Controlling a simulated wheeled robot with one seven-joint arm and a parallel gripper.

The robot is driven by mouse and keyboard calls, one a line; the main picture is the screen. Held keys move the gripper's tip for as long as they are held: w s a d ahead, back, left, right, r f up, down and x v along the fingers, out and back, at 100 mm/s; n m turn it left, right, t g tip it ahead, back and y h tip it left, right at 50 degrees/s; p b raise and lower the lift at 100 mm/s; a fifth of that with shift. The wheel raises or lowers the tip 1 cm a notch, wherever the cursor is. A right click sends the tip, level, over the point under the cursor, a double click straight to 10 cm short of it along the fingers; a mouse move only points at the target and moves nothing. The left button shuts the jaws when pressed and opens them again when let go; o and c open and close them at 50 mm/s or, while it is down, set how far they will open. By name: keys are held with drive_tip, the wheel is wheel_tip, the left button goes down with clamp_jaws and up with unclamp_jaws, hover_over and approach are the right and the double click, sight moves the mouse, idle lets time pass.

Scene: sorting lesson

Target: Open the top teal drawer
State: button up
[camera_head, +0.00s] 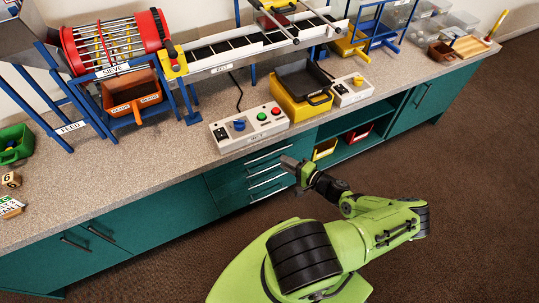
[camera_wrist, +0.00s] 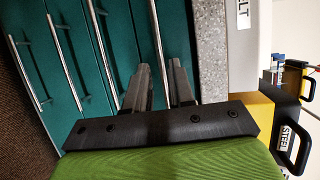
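The top teal drawer (camera_head: 227,173) is the highest of a stack of drawers under the counter and looks closed. Its long metal bar handle (camera_head: 263,153) shows in the head view. In the wrist view, turned sideways, the drawer front (camera_wrist: 177,28) lies beside the grey counter edge, with its handle (camera_wrist: 156,32) running down toward my fingers. My gripper (camera_head: 289,165) is at the right end of the drawer stack. In the wrist view my gripper (camera_wrist: 160,66) is open, its fingers apart on either side of the handle's line. Whether the handle is actually between them in depth, I cannot tell.
Lower drawer handles (camera_wrist: 110,50) run parallel to the top one. The counter (camera_head: 170,178) overhangs above, carrying a control box (camera_head: 248,128) and a yellow bin (camera_head: 300,105). An open shelf (camera_head: 345,122) with small bins lies to the right. The brown floor is clear.

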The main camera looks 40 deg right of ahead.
sight(269, 154)
drive_tip(key=w, duration=0.2)
drive_tip(key=w+f+b, duration=0.1)
drive_tip(key=w, duration=0.2)
drive_tip(key=w+a, duration=0.1)
drive_tip(key=w, duration=0.2)
drive_tip(key=shift+w+f, duration=0.1)
drive_tip(key=shift+f, duration=0.25)
clamp_jaws()
